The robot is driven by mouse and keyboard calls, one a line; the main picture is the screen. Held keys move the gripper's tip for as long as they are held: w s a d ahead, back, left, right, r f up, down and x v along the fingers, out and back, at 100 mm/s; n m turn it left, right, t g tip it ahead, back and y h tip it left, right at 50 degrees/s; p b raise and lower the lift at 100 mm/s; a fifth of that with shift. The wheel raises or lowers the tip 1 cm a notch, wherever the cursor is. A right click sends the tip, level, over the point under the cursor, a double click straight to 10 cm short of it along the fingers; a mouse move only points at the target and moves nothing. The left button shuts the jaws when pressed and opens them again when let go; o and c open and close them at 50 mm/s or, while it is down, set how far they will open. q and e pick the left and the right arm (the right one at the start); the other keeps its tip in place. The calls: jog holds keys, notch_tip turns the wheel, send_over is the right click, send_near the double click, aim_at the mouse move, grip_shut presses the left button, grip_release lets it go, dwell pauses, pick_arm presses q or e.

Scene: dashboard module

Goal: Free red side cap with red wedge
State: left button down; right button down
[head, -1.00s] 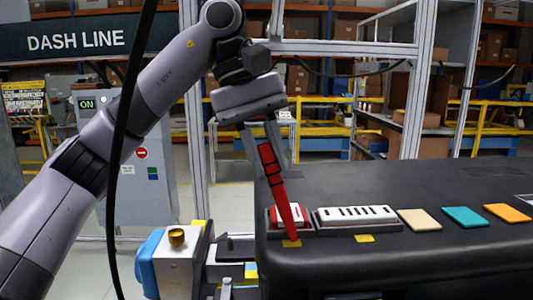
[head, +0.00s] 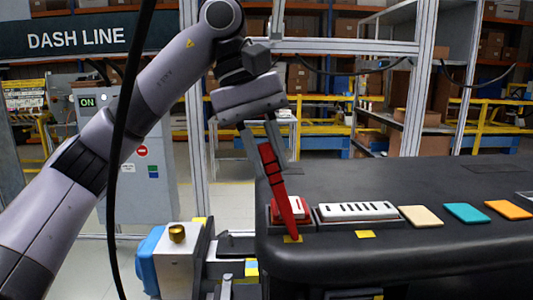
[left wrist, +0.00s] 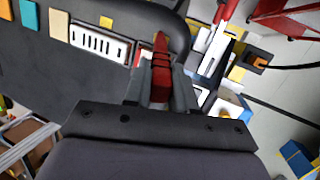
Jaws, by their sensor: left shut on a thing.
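My left gripper (head: 267,150) is shut on the red wedge (head: 286,217), which points down and slightly right. The wedge's tip is at the front left of the dashboard (head: 400,250), close to a yellow mark. The red side cap (head: 304,205), with a white slotted insert, sits right behind the wedge, left of a white vent panel (head: 357,211). The wedge partly hides the cap, so I cannot tell how deep the tip sits. In the left wrist view the wedge (left wrist: 160,70) is between the fingers, and the vent panel (left wrist: 99,43) is beside it. My right gripper is not in view.
Beige (head: 420,216), teal (head: 466,213) and orange (head: 508,209) tiles lie along the dashboard to the right. A white-and-blue fixture with a brass knob (head: 177,233) stands left of the dashboard. A black cable (head: 124,130) hangs in the foreground.

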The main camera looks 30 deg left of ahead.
pick_arm(q)
jog(key=shift+f, duration=0.15)
notch_tip(320, 180, up, 2)
jog(key=shift+w+r+p, duration=0.1)
jog(key=shift+p, duration=0.35)
jog(key=shift+r, duration=2.45)
